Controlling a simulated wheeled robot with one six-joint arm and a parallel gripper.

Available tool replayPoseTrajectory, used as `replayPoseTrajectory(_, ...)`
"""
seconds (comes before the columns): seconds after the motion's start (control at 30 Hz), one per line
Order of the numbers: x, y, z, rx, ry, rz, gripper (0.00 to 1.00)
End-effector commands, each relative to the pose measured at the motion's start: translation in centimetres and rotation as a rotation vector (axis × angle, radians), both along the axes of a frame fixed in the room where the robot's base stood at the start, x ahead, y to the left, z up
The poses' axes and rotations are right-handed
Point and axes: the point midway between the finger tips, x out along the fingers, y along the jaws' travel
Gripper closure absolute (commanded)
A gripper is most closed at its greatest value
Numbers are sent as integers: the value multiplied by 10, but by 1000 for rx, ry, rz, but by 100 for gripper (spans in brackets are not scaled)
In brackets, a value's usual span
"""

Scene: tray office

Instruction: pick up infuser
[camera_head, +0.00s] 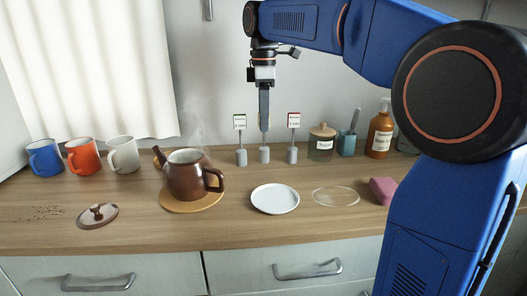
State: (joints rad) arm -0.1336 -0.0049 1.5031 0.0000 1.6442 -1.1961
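Three slim upright pieces stand in small grey holders at the back of the counter: a left one (240,140), a middle one (264,154) and a right one (292,140). The outer two carry small labels on top. Which is the infuser I cannot tell for sure. My gripper (264,125) points straight down at the middle one and covers its upper part. The fingers are seen edge-on, so their gap and any contact are hidden. A brown teapot (187,180) stands open on a round wooden mat (178,206); its lid (97,215) lies to the left.
Blue (45,158), orange (81,156) and white (124,155) mugs stand at back left. A white saucer (274,200), clear disc (337,197) and pink sponge (383,190) lie in front. A sugar jar (321,146), teal cup (347,145) and amber bottle (379,138) stand right.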

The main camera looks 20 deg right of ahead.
Motion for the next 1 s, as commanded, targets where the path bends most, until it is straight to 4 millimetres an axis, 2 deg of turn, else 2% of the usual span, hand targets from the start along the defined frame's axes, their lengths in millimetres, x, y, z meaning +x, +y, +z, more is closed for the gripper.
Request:
replayPoseTrajectory(0.2,-1,-1,-25,0,0,0,67)
replayPoseTrajectory(0.5,0,-1,-28,0,-1,-1,67)
replayPoseTrajectory(0.63,0,-1,-28,0,-1,-1,98)
replayPoseTrajectory(1.0,0,-1,-26,0,-1,-1,100)
